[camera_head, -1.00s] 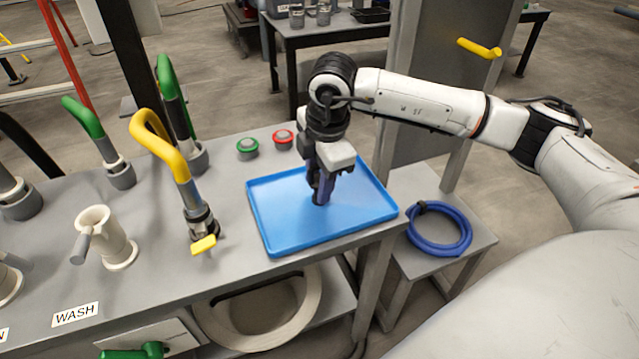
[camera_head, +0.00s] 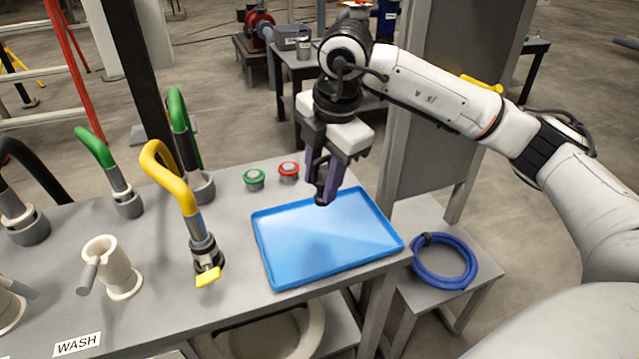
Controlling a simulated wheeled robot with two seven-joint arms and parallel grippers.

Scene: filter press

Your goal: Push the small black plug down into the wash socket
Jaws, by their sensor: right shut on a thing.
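My right gripper (camera_head: 325,190) is shut on the small black plug (camera_head: 321,188), which shows as a dark piece between the purple-grey fingers. It is held above the blue tray (camera_head: 262,262), clear of its floor. The wash socket (camera_head: 112,268) is a cream upright pipe with a grey side handle, at the left behind the WASH label (camera_head: 77,344). Its round top opening shows and looks empty. The gripper is well to the right of the socket. My left gripper is not in view.
A yellow bent hose with a yellow lever (camera_head: 180,185) stands between socket and tray. Green hoses (camera_head: 100,155) stand behind. Green (camera_head: 254,179) and red (camera_head: 289,171) buttons sit behind the tray. A blue hose coil (camera_head: 444,262) lies on a lower shelf at right.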

